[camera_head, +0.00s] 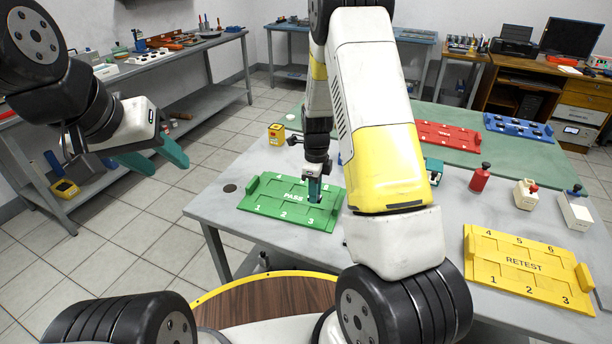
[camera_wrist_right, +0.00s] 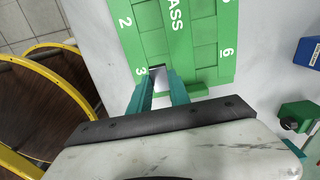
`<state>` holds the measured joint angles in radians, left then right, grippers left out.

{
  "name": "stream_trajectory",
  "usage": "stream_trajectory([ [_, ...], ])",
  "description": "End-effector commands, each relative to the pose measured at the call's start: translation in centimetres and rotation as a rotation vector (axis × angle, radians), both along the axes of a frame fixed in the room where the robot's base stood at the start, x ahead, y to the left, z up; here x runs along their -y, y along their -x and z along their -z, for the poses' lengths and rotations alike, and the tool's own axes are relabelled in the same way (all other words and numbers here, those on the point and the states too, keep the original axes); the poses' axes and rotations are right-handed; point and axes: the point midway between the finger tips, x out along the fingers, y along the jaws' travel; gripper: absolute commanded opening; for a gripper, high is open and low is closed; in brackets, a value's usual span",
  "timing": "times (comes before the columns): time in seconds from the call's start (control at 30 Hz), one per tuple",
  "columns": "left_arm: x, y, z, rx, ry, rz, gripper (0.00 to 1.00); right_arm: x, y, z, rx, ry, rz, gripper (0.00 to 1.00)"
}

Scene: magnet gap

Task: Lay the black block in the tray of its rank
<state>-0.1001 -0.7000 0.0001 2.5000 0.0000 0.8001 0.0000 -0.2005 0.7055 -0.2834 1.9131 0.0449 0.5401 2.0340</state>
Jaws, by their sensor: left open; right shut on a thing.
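The green tray marked PASS (camera_head: 262,208) lies on the grey table, with numbered places; it also shows in the right wrist view (camera_wrist_right: 190,45). My right gripper (camera_head: 314,198) points down at the tray's right end, close to the number 3. In the right wrist view its teal fingers (camera_wrist_right: 160,80) are shut on a small dark-edged piece (camera_wrist_right: 157,70), which I take for the black block. The fingers hide most of it, and I cannot tell whether it touches the tray. My left gripper (camera_head: 168,164) is open and empty, off the table over the floor at left.
A yellow RETEST tray (camera_head: 525,263) lies at the right front. A red tray (camera_head: 445,136) and a blue tray (camera_head: 518,127) lie on the green mat behind.

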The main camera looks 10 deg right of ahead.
Motion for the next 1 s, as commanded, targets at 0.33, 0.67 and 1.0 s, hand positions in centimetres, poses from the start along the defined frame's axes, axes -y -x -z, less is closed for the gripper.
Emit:
stream_trajectory([
  [0.33,0.0,0.0,0.0,0.000,0.000,0.000,0.45,0.1,0.1,2.6,-0.003,0.001,0.001,0.00],
  [0.67,0.0,0.0,0.0,0.000,0.000,0.000,0.45,0.1,0.0,4.8,-0.001,0.000,0.001,0.00],
  [1.0,0.0,0.0,0.0,0.000,0.000,0.000,0.45,0.1,0.0,5.5,0.000,0.000,0.001,0.00],
])
